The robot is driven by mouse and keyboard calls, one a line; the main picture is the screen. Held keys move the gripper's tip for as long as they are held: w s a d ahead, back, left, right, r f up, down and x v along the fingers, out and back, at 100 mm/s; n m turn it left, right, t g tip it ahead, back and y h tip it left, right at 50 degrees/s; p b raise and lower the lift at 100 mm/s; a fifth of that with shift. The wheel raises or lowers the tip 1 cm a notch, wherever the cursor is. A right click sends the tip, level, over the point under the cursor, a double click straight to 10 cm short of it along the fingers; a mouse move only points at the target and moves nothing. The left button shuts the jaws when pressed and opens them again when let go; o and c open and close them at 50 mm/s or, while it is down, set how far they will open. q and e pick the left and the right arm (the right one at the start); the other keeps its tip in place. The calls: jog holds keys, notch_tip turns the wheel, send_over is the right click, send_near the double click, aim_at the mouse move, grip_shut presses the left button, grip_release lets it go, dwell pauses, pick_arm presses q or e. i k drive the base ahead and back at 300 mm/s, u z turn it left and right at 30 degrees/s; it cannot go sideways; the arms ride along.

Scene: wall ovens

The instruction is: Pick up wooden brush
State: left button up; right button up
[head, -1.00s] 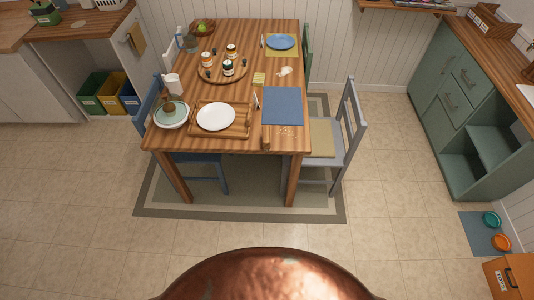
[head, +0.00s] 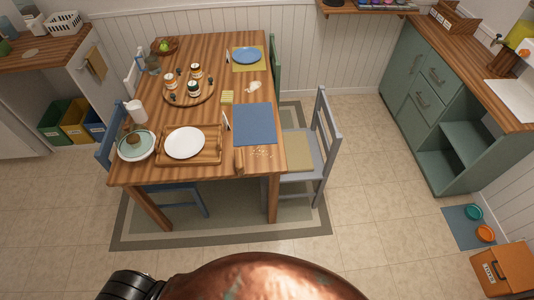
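A small upright-looking wooden piece, which looks like the wooden brush (head: 239,161), is at the near edge of the wooden table (head: 200,116) in the head view. It lies just right of a wooden tray (head: 218,150) and left of some crumbs. It is small, so its bristles cannot be made out. Neither of my grippers is in view. Only a black part of my own arm and my copper-coloured body show at the bottom, well short of the table.
The tray bears a white plate (head: 185,143). A blue placemat (head: 255,124) lies behind the brush. A grey chair (head: 313,150) stands at the table's right side, a blue chair at its near left. The tiled floor in front of the table is clear.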

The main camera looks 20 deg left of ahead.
aim_at(239, 166)
jog(key=z, duration=0.1)
jog(key=i, duration=0.85)
jog(key=u, duration=0.4)
